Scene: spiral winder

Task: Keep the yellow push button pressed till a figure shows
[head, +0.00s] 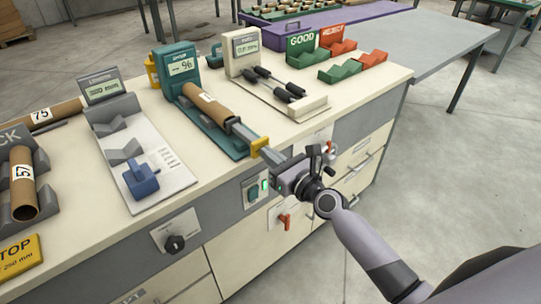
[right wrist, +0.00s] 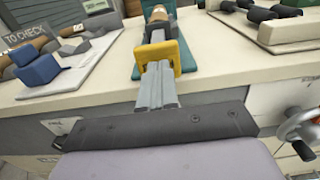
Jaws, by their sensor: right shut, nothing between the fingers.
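The teal gauge (head: 180,70) stands on the bench with a small pale display (head: 181,66) near its top. Dark characters show on it and look like "96", too small to read surely. A brown cardboard tube (head: 207,103) with a white label lies along its teal base. A yellow piece (head: 259,145), which looks like the push button, is at the base's front end; it also shows in the right wrist view (right wrist: 158,57). My right gripper (head: 268,152) is shut and empty, its fingertips at the yellow piece, seemingly touching it. My left gripper is not in view.
Left are a grey length gauge (head: 115,110), a blue block (head: 141,180), a tube on a grey rack (head: 22,185) and a yellow STOP sign (head: 18,256). Right are a scale (head: 270,75) and green GOOD (head: 303,62) and red trays (head: 338,45). A knob (head: 174,243) and switches are on the bench front.

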